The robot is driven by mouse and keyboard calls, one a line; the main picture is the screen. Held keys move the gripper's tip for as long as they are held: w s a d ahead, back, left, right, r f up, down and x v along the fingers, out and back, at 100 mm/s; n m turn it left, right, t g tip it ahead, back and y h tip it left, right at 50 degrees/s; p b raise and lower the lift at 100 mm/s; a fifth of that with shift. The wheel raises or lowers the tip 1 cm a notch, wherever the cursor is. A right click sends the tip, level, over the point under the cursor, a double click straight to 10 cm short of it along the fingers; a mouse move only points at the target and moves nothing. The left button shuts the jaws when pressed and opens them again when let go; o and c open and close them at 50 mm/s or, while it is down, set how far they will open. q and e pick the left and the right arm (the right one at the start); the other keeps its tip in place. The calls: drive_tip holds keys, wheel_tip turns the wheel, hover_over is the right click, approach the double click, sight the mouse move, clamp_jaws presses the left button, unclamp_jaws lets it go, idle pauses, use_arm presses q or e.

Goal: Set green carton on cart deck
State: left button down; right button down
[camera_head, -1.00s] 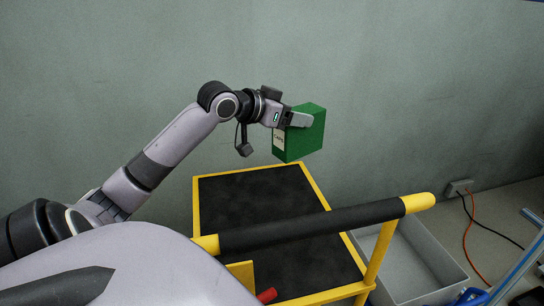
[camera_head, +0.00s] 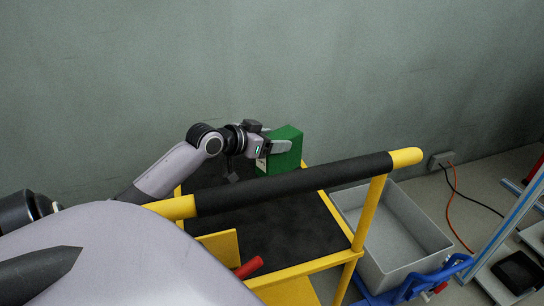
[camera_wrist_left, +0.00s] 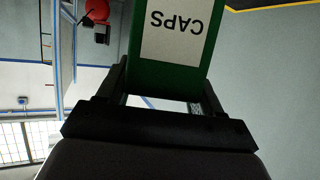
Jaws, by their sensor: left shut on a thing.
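The green carton (camera_head: 287,148) is held by my left gripper (camera_head: 281,147) over the far right part of the cart deck (camera_head: 285,225). In the left wrist view the carton (camera_wrist_left: 168,78) sits between the two fingers (camera_wrist_left: 165,95), with a white label reading "CAPS" upside down. The head view does not show clearly whether the carton's bottom touches the deck. My right gripper is not in view.
The cart's black and yellow handle bar (camera_head: 300,184) crosses in front of the deck. A red thing (camera_head: 249,267) shows at the cart's near edge. A grey wall (camera_head: 300,60) stands behind.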

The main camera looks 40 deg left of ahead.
sight(273, 164)
use_arm(q)
wheel_tip(273, 164, down, 4)
drive_tip(key=shift+f+b, duration=0.15)
drive_tip(key=shift+b, duration=0.4)
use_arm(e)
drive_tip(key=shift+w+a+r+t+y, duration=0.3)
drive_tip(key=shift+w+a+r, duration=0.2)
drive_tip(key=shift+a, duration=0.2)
use_arm(q)
drive_tip(key=shift+f, duration=0.1)
drive_tip(key=shift+c, duration=0.8)
unclamp_jaws()
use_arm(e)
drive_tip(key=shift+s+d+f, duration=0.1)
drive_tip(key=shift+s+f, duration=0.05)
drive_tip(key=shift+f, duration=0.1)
